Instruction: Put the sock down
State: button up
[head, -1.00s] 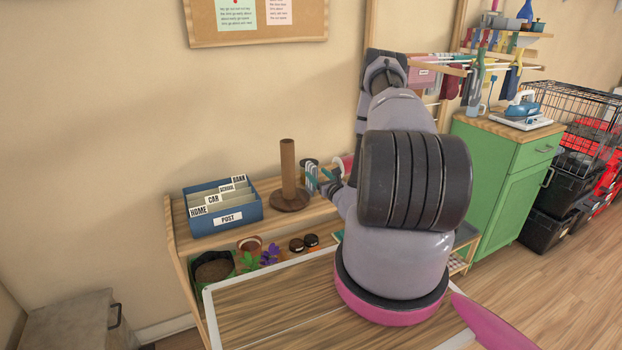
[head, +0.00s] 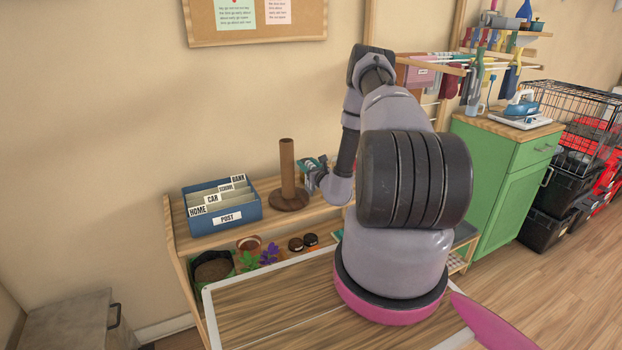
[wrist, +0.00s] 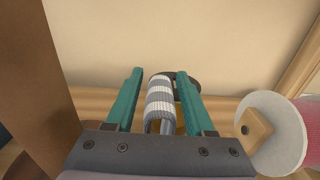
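The sock (wrist: 160,98), knitted in grey and white stripes, is between the two teal fingers of my gripper (wrist: 160,76) in the wrist view. The fingers close in on it near the tips, with narrow gaps visible beside it lower down. In the head view my gripper (head: 312,168) is above the top of the wooden shelf unit (head: 240,238), just right of a brown post on a round base (head: 288,163). There the sock is small and hard to make out. Whether its lower end touches the shelf is hidden.
A blue letter box (head: 223,207) stands on the shelf's left. A pink and white roll (wrist: 285,130) is close to my gripper's right. A dark round thing (wrist: 181,80) is behind the sock. The brown post (wrist: 35,80) stands close on the left. Small pots (head: 249,246) are below.

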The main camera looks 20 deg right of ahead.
grip_shut()
notch_tip(320, 180, up, 18)
dwell(0.6)
